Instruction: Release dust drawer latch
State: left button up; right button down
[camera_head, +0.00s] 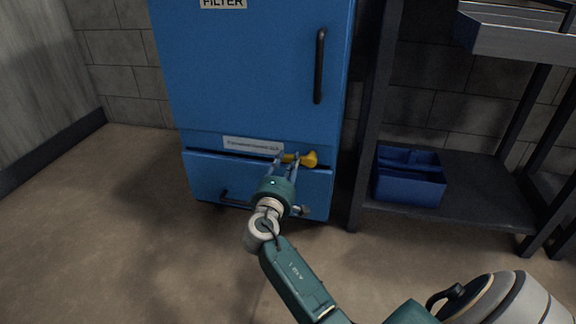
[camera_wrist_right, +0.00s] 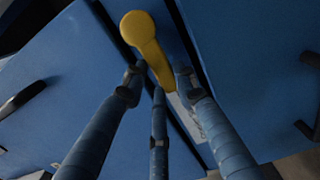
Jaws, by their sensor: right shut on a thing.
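The blue filter cabinet (camera_head: 250,70) stands against the wall, with a drawer (camera_head: 212,179) at its bottom. A yellow latch (camera_head: 309,159) sits at the top right of the drawer. My right gripper (camera_head: 288,157) reaches the drawer front and is shut on the latch's narrow arm. In the right wrist view the latch (camera_wrist_right: 141,32) shows its round yellow end beyond the fingers, and its narrow arm runs down between the fingertips (camera_wrist_right: 159,82). The drawer's dark handle (camera_head: 233,202) is below, partly behind my gripper. My left gripper is not in view.
A dark metal rack (camera_head: 460,195) stands right of the cabinet, its post close to the cabinet's side. A blue bin (camera_head: 408,178) sits on its lower shelf. The cabinet door has a dark vertical handle (camera_head: 319,66). The floor (camera_head: 120,240) at left is clear.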

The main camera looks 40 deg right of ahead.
dwell(0.5)
jog(key=c, duration=1.3)
grip_release()
jog(key=shift+c, duration=0.2)
jog(key=v, duration=1.2)
jog(key=shift+w+r, duration=0.1)
